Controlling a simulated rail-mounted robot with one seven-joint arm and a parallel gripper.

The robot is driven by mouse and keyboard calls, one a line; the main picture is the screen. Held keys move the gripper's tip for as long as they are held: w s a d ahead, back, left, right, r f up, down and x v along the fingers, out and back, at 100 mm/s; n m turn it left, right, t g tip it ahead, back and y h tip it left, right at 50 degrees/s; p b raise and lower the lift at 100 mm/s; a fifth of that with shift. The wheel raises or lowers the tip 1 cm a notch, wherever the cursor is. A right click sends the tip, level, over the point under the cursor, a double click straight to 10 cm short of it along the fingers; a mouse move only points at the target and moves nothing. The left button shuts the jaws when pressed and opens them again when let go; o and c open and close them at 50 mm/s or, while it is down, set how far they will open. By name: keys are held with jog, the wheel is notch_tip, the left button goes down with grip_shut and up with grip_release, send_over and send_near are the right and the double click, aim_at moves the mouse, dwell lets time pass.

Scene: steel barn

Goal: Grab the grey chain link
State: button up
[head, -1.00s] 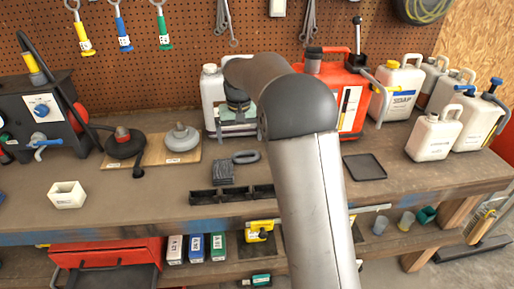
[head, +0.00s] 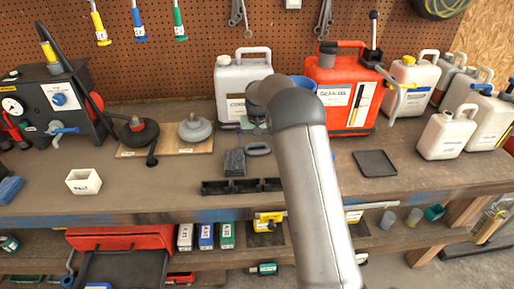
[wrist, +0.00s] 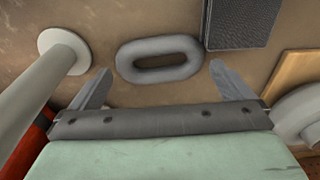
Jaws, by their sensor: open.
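The grey chain link (wrist: 160,43) is a rounded oval ring lying flat on the bench, seen in the wrist view just ahead of my gripper. My gripper (wrist: 160,68) is open and empty, with one finger to the left and one to the right of the link in that view. I cannot tell the height of the fingertips above the bench. In the head view the link (head: 258,154) lies right of a dark grey block (head: 234,162), with my wrist just behind it. The fingertips are hard to make out there.
The dark block (wrist: 237,22) is close beyond the right finger in the wrist view. A pale flanged post (wrist: 65,50) stands at left. A black divided tray (head: 240,186) lies in front of the link. A white jug (head: 238,80) and red can (head: 340,90) stand behind.

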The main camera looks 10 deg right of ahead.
jog(key=shift+w+f, duration=0.15)
jog(key=shift+f, duration=1.2)
jog(key=c, duration=0.9)
jog(key=shift+r, duration=0.1)
jog(key=c, duration=0.3)
jog(key=shift+r, duration=0.1)
